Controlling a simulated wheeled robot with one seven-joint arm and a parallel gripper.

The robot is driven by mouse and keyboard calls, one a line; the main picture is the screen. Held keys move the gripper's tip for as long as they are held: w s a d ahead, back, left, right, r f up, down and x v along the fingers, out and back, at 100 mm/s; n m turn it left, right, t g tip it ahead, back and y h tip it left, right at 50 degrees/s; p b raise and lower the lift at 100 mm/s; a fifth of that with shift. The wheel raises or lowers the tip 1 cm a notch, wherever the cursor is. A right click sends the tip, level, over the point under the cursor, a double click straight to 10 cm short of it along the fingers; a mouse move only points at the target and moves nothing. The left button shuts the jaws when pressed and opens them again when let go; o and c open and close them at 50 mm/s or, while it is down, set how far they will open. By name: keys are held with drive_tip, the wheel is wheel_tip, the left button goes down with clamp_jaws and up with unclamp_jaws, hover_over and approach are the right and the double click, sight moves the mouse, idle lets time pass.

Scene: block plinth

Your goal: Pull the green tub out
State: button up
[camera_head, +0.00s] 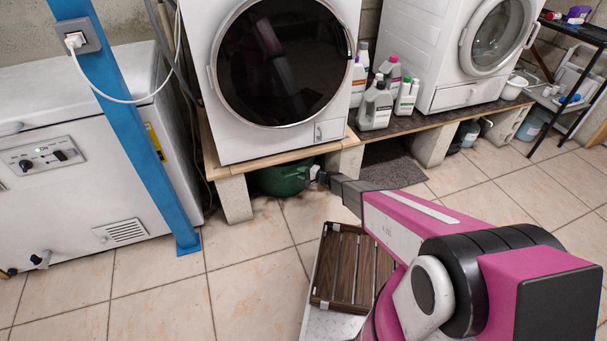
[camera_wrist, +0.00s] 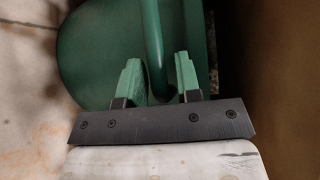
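The green tub (camera_head: 281,180) sits on the floor in the gap under the wooden plinth board, below the left washing machine. My gripper (camera_head: 318,174) is low at its right side. In the wrist view the tub (camera_wrist: 95,50) fills the upper middle, and its handle (camera_wrist: 153,40) runs down between the two fingers. My gripper (camera_wrist: 158,62) is open, with a finger on each side of the handle. Gaps show beside the handle, so I see no firm hold. The tub's back is hidden under the board.
Concrete blocks (camera_head: 235,198) hold up the plinth board (camera_head: 215,165) beside the tub. A blue post (camera_head: 150,130) and a white chest freezer (camera_head: 75,165) stand to the left. Several bottles (camera_head: 375,105) stand on the right-hand board. The tiled floor (camera_head: 255,240) in front is clear.

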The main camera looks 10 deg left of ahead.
clamp_jaws()
idle(1.4)
